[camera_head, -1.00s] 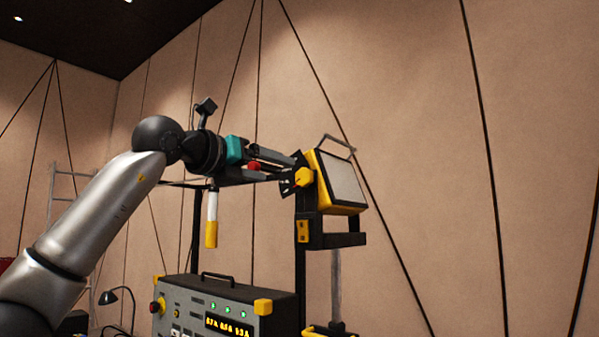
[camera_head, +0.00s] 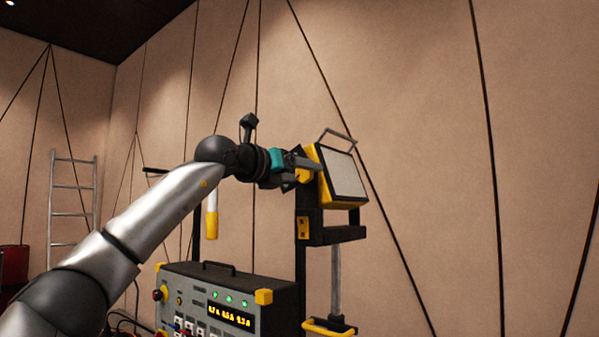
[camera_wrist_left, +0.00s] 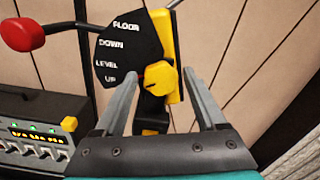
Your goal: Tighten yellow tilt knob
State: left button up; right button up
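The yellow tilt knob (camera_wrist_left: 159,77) is a faceted knob in the left wrist view, at the lower edge of a black plate (camera_wrist_left: 125,55) marked FLOOR, DOWN, LEVEL and UP. My left gripper (camera_wrist_left: 162,74) is open, with one grey finger on each side of the knob. A gap shows between the knob and the fingers; I cannot tell how deep the fingers reach. In the head view my left gripper (camera_head: 312,163) is at the left side of the yellow-framed floodlight (camera_head: 343,175), and some yellow (camera_head: 303,175) shows just below it. My right gripper is not in view.
A red-ended lever (camera_wrist_left: 22,35) is left of the plate in the wrist view. A control box (camera_head: 225,278) with lit displays stands below. A dark bracket and post (camera_head: 332,236) carry the lamp. A ladder (camera_head: 73,200) leans at the far left. The right side is clear.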

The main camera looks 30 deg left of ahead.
pick_arm(q)
grip_shut()
dwell(0.3)
jog(key=shift+m, duration=0.3)
jog(key=m+p, duration=0.2)
jog(key=m, duration=0.3)
jog(key=shift+r, duration=0.1)
jog(key=m+p, duration=0.2)
jog(key=m, duration=0.4)
jog(key=shift+d+m+p, duration=0.1)
jog(key=shift+m+p, duration=0.3)
jog(key=m+p, duration=0.3)
jog(key=m, duration=0.3)
jog(key=m+p, duration=0.2)
jog(key=m, duration=0.2)
jog(key=shift+m, duration=0.3)
jog(key=shift+f+m, duration=0.2)
jog(key=shift+m, duration=0.3)
jog(key=shift+p, duration=0.3)
